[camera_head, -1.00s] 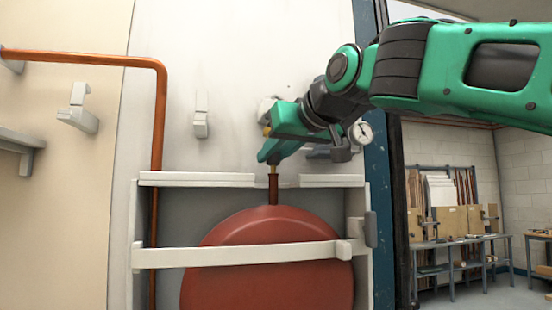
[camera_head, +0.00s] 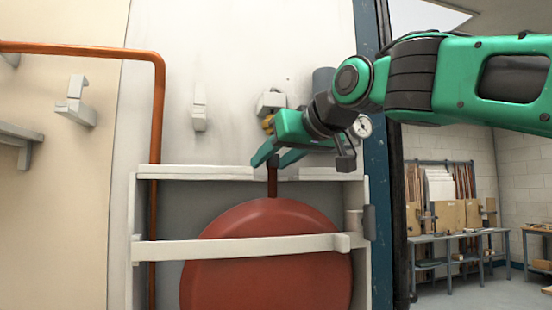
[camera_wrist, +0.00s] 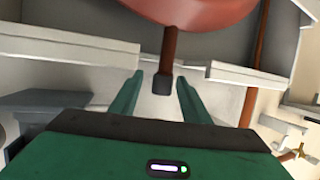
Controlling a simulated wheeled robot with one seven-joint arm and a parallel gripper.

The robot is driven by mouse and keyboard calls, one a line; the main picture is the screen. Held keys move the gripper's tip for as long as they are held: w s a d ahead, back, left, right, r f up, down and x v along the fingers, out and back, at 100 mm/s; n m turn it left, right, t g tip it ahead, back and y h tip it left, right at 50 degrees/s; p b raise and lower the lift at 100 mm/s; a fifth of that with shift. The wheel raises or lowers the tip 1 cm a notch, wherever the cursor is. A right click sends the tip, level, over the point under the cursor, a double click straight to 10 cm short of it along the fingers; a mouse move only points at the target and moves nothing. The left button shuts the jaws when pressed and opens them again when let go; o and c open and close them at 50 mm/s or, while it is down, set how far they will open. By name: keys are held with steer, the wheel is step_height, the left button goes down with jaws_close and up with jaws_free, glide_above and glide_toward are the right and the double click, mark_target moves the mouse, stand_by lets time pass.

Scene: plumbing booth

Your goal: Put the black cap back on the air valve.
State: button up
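The red tank (camera_head: 270,250) stands in a white frame with its air valve stem (camera_head: 272,182) pointing up. The black cap (camera_wrist: 162,84) sits on the end of the stem in the wrist view. It also shows as a dark tip in the head view (camera_head: 272,161). My gripper (camera_wrist: 160,76) is open, with one green finger on each side of the cap and a visible gap to both. In the head view my gripper (camera_head: 272,163) comes down from the upper right over the stem. I cannot tell how firmly the cap is seated.
A white shelf board (camera_head: 205,172) with a gap at the stem runs across the frame top. A copper pipe (camera_head: 158,110) runs down at left.

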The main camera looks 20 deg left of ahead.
steer(key=shift+s+d+r, duration=0.25)
steer(key=shift+s+r, duration=0.05)
steer(key=shift+r, duration=0.1)
steer(key=v, duration=1)
steer(key=shift+f, duration=0.2)
steer(key=shift+d, duration=0.1)
